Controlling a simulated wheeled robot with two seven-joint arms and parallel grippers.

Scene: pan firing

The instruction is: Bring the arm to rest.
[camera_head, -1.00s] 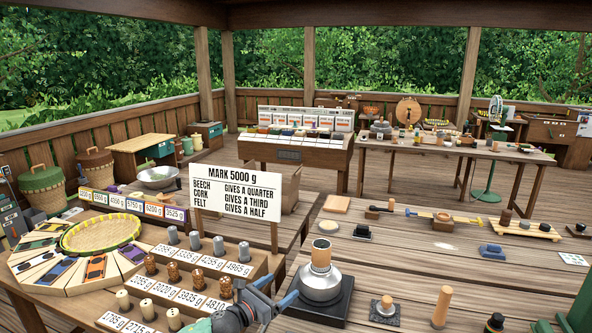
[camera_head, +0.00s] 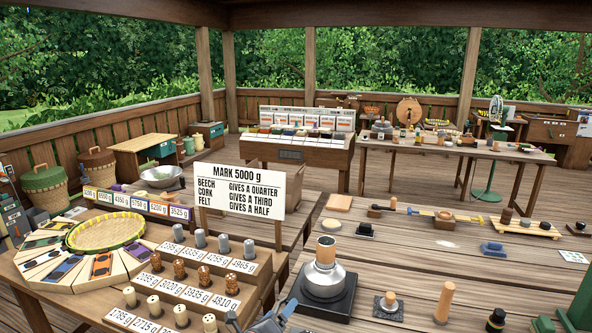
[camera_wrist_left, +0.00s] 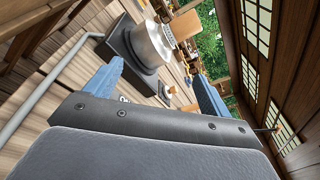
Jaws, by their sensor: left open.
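My left gripper (camera_head: 262,315) is at the bottom edge of the head view, between the stepped weight rack and the black burner (camera_head: 325,300). Its blue fingers are spread, with nothing visible between them. In the left wrist view the gripper (camera_wrist_left: 157,88) shows the same two blue fingers apart. The silver pot (camera_head: 324,277) on the burner, topped by a wooden cylinder (camera_head: 326,250), stands beyond the fingers; the pot also shows in the wrist view (camera_wrist_left: 155,45). Most of my left arm is out of the picture. My right gripper is not in view.
The rack (camera_head: 262,275) on the left holds several grey, copper and cream cylinders above weight labels. A sign (camera_head: 240,188) reading "MARK 5000 g" stands behind it. A woven basket (camera_head: 105,233) is further left. A wooden peg (camera_head: 444,302) stands right of the burner.

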